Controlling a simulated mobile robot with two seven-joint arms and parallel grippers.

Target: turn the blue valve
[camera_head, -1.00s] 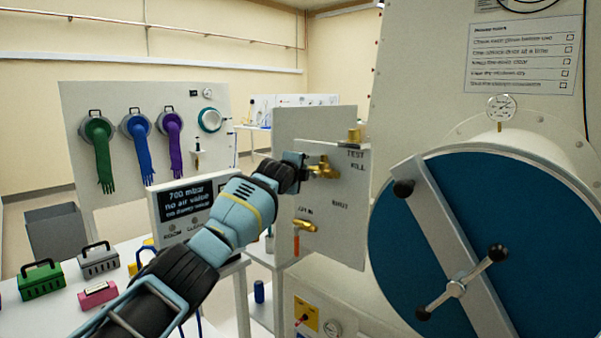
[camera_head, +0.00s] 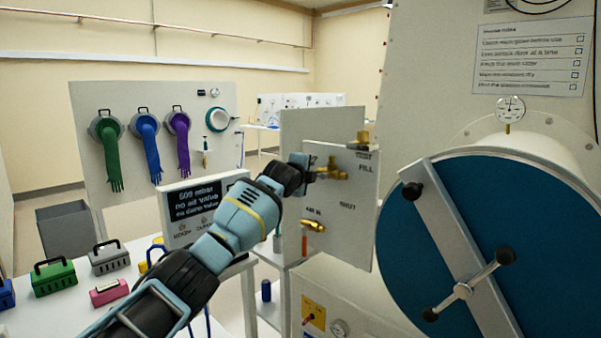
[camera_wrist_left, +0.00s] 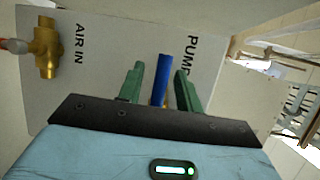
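The blue valve's handle (camera_wrist_left: 161,80) shows in the left wrist view as a blue bar beside the PUMP label. It stands between the two green fingers of my left gripper (camera_wrist_left: 158,88). A gap shows on its left side; it is very close to the right finger, and contact cannot be told. In the head view my left gripper (camera_head: 300,166) is at the grey valve panel (camera_head: 345,225), beside a brass fitting (camera_head: 333,172), and hides the blue handle. My right gripper is not in view.
A second brass valve with a red-orange handle (camera_head: 305,240) sits lower on the panel. A display (camera_head: 195,205) stands behind my left arm. The big blue round door (camera_head: 410,265) with its bar is close on the right. Coloured cases (camera_head: 53,277) lie on the table at left.

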